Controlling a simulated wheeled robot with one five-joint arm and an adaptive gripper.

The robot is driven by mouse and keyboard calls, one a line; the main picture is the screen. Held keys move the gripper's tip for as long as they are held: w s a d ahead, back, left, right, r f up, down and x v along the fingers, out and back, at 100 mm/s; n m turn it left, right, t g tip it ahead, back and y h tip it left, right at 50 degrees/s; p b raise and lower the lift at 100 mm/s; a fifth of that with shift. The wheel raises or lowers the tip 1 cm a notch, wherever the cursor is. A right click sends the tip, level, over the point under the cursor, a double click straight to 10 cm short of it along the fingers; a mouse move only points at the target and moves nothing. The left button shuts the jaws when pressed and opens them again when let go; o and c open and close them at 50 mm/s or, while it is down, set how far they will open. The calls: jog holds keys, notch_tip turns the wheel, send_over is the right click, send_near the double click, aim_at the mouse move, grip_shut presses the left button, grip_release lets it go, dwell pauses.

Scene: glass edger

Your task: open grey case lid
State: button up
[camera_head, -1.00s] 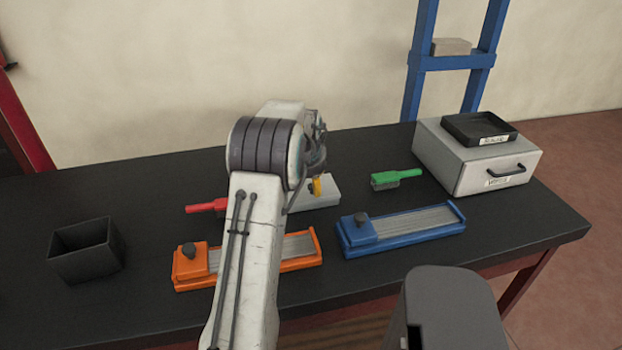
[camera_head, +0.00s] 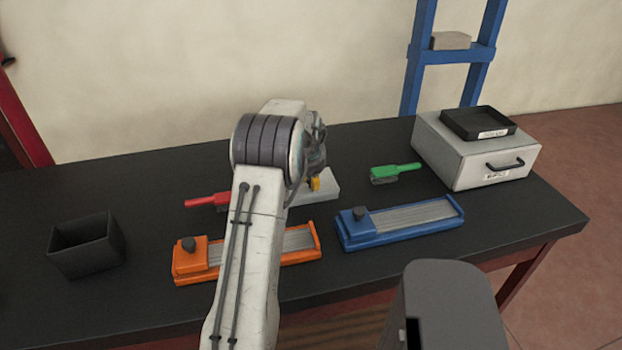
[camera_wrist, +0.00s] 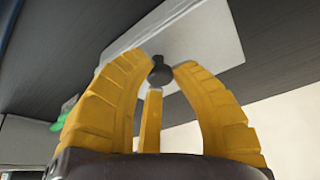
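The grey case is a flat, light box on the dark bench, partly behind my arm in the head view (camera_head: 322,186). In the wrist view its pale lid (camera_wrist: 205,45) fills the upper middle, with a small dark round knob (camera_wrist: 160,74) on it. My gripper (camera_wrist: 166,66) has yellow fingers that stand apart on either side of the knob, with a third finger below it. I cannot tell whether any finger touches the knob. In the head view only a bit of yellow finger (camera_head: 314,184) shows. The lid looks closed.
A red brush (camera_head: 207,201) and orange sharpener-like block (camera_head: 190,262) lie left of the case. A blue block (camera_head: 400,224) and green brush (camera_head: 394,173) lie right. A black bin (camera_head: 87,246) stands left. A drawer box (camera_head: 460,160) with a black tray (camera_head: 478,123) stands right.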

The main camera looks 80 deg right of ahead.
jog(key=shift+r, duration=0.1)
grip_shut()
jog(key=shift+d+r, duration=0.15)
jog(key=shift+r, duration=0.1)
